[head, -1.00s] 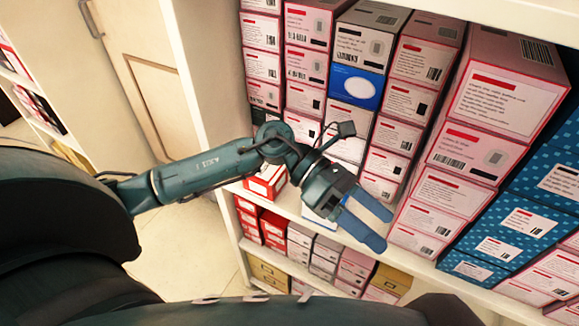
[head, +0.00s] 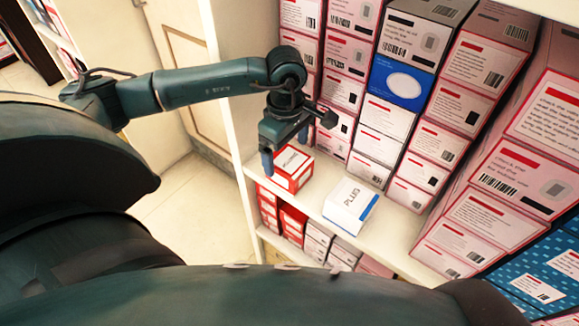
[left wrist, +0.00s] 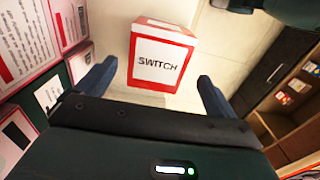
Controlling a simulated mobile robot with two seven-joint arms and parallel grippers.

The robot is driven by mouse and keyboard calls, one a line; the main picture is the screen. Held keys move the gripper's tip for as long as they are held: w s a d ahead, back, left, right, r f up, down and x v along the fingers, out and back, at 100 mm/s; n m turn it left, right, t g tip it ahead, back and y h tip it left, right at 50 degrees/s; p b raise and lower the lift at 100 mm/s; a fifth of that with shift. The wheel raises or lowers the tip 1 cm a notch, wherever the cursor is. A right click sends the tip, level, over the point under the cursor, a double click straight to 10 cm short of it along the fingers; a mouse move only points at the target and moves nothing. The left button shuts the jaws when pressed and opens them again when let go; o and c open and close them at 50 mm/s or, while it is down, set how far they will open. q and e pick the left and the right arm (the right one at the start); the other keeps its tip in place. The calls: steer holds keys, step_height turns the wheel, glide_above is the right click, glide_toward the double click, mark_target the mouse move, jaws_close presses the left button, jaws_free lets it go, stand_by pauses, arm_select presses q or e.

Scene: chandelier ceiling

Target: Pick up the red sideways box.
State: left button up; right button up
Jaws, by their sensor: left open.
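The red box (head: 293,172) with a white label lies on the white shelf in the head view, near its left end. In the left wrist view the red box (left wrist: 163,57) shows a white face reading "SWITCH", between and beyond the two fingers. My left gripper (head: 285,150) is open, pointing down just above the box, with its fingers apart. Its fingers hide part of the box in the head view. I cannot tell whether they touch it. My right gripper is not in view.
A white and blue "PLUG" box (head: 350,204) lies to the right on the same shelf (head: 318,187). Stacked pink boxes (head: 425,145) and a blue box (head: 400,83) stand behind. More red boxes (head: 292,220) are on the lower shelf. Floor is open at left.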

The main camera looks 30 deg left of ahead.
mark_target(289, 159)
arm_select(q)
steer(key=f, duration=0.2)
steer(key=f+p, duration=0.1)
steer(key=f, duration=0.2)
steer(key=shift+w+d+f, duration=0.15)
steer(key=shift+d+f, duration=0.05)
steer(key=shift+f, duration=0.1)
steer(key=shift+c, duration=0.2)
steer(key=c, duration=1.1)
